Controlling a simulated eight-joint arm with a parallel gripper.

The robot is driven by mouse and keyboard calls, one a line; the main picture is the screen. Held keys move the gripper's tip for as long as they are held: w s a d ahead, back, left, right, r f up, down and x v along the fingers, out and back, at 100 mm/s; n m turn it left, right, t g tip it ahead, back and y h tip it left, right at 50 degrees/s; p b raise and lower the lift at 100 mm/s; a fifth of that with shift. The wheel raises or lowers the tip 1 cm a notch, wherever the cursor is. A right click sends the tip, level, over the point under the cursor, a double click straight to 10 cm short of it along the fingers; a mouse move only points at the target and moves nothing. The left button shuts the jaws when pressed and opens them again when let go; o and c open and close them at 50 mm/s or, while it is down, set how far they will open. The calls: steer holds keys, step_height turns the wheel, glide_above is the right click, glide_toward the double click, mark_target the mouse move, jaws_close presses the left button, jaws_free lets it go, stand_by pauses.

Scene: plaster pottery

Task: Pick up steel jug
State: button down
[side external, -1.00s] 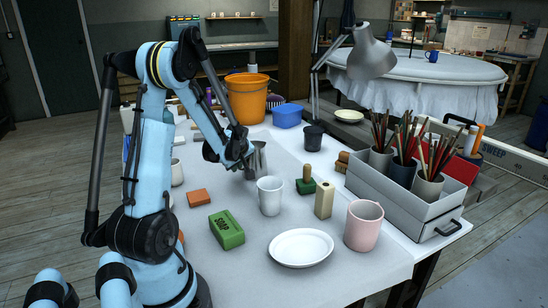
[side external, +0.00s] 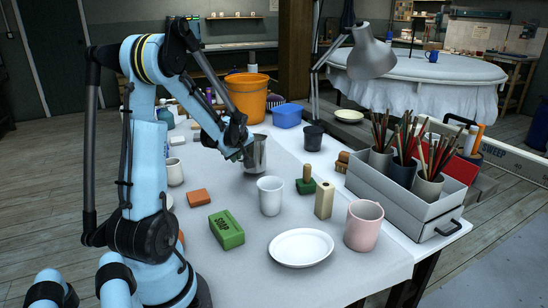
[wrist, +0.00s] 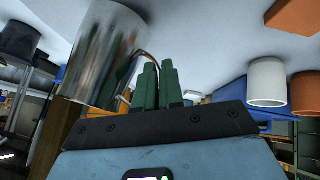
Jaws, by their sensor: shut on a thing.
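The steel jug (side external: 256,153) is a shiny metal vessel near the middle of the white-covered table, behind the white cup (side external: 270,196). My gripper (side external: 243,156) is at its left side in the side view. In the wrist view the jug (wrist: 98,50) fills the upper left, tilted in the picture, and the green fingers (wrist: 154,84) are close together at its handle. My gripper is shut on the jug, at the handle. The fingertips are partly hidden in the side view, and I cannot tell clearly how far the jug's base is from the table.
A green soap block (side external: 227,230), white plate (side external: 301,248), pink mug (side external: 363,226), pale wooden block (side external: 324,199) and green-based stamp (side external: 306,181) stand in front and to the right. An orange bucket (side external: 247,98) and blue basin (side external: 287,115) are behind. A grey tool crate (side external: 400,200) stands right.

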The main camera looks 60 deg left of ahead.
steer(key=w+d+r, duration=0.4)
steer(key=d+r, duration=0.3)
steer(key=d, duration=0.3)
steer(key=shift+w+d+r, duration=0.25)
steer(key=shift+w, duration=0.1)
stand_by(0.4)
steer(key=shift+d+r, duration=0.1)
stand_by(1.8)
